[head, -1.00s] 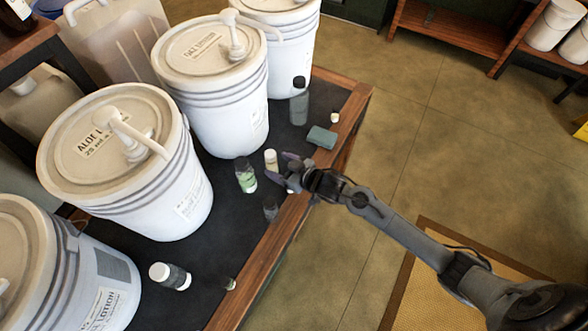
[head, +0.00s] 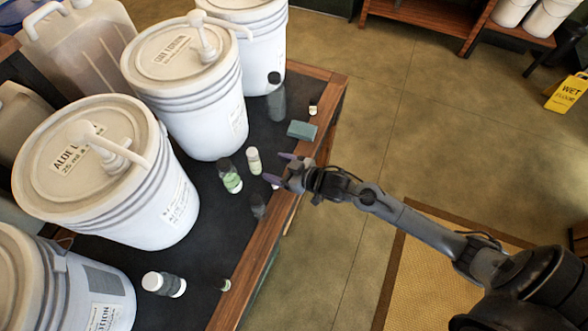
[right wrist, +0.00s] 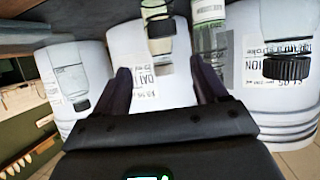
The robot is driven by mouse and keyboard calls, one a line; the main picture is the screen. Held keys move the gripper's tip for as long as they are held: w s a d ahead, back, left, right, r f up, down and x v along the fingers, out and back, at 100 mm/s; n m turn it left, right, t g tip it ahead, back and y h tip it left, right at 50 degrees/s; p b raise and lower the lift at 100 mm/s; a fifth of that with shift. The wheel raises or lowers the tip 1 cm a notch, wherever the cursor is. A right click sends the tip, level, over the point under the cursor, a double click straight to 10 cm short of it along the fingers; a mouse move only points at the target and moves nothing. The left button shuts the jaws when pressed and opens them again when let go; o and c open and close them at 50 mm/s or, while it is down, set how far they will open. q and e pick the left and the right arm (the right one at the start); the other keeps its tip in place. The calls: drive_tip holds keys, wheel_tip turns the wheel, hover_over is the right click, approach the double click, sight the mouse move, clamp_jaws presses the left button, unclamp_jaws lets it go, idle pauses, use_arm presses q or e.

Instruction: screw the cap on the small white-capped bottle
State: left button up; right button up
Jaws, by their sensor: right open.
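A small pale bottle with a light top (head: 254,160) stands upright on the dark table top (head: 205,245), near its right edge. It seems to be the small white-capped bottle. In the right wrist view, it appears upside down (right wrist: 160,28), beyond the gap between the fingers. I cannot tell how its cap sits. My right gripper (head: 280,168) is open just right of this bottle, its fingers apart and not around it. Its two dark fingers also show in the right wrist view (right wrist: 158,85). A small white spot near the lower finger is too small to identify. My left gripper is not in view.
A green-labelled bottle (head: 230,177) stands close left of the pale bottle, and a small dark bottle (head: 257,206) in front. A teal block (head: 301,130) and a tall dark bottle (head: 276,98) are behind. Large white pump buckets (head: 188,90) fill the table's left side.

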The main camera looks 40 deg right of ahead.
drive_tip(key=s+m+g+h, duration=0.2)
drive_tip(key=s+g, duration=0.7)
drive_tip(key=s, duration=1.5)
drive_tip(key=h, duration=0.2)
drive_tip(key=shift+s+a+f+h, duration=0.25)
drive_tip(key=shift+a+f+h, duration=0.05)
drive_tip(key=shift+f, duration=0.05)
drive_tip(key=shift+r, duration=0.1)
wheel_tip(320, 180, up, 26)
drive_tip(key=p, duration=2.6)
